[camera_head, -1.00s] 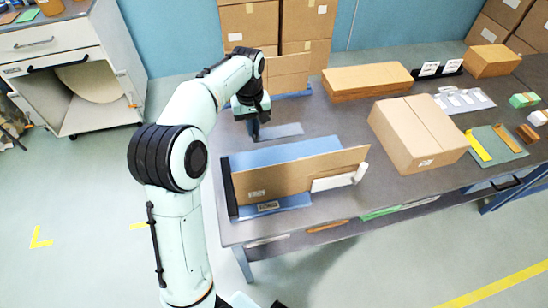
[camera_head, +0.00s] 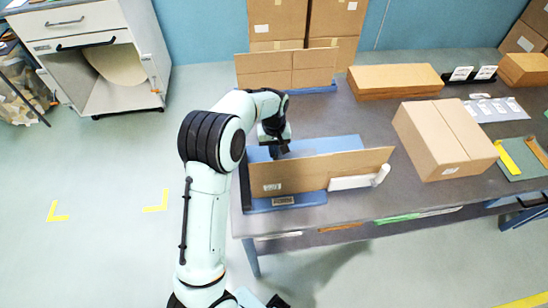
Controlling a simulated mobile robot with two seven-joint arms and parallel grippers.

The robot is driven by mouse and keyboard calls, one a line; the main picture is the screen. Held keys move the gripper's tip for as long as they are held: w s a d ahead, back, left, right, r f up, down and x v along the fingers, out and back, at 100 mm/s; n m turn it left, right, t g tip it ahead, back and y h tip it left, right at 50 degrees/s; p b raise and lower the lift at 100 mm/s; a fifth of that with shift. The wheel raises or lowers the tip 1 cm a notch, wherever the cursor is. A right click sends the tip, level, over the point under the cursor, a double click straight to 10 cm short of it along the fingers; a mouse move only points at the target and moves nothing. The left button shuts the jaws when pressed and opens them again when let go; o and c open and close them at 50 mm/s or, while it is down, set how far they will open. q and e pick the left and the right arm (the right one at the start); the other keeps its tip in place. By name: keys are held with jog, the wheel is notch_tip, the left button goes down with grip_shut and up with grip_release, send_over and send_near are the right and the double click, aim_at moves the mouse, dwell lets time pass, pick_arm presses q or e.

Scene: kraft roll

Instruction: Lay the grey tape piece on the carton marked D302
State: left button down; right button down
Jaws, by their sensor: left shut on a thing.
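My left gripper (camera_head: 276,152) points down over a low blue holder (camera_head: 318,197) near the table's front edge, behind an upright brown cardboard panel (camera_head: 300,173). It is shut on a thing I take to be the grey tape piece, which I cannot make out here. A large closed brown carton (camera_head: 440,130) stands to the right, with a small white label; I cannot read D302 on any carton. My right gripper is not in view.
A second cardboard panel (camera_head: 290,68) stands behind the gripper. Flat cartons (camera_head: 395,76) lie at the back. A green mat with a yellow tool (camera_head: 507,155) is at the right. The table between holder and back cartons is clear.

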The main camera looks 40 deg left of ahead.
pick_arm(q)
jog(key=shift+f, duration=2.1)
jog(key=shift+f, duration=0.15)
jog(key=c, duration=1.3)
grip_release()
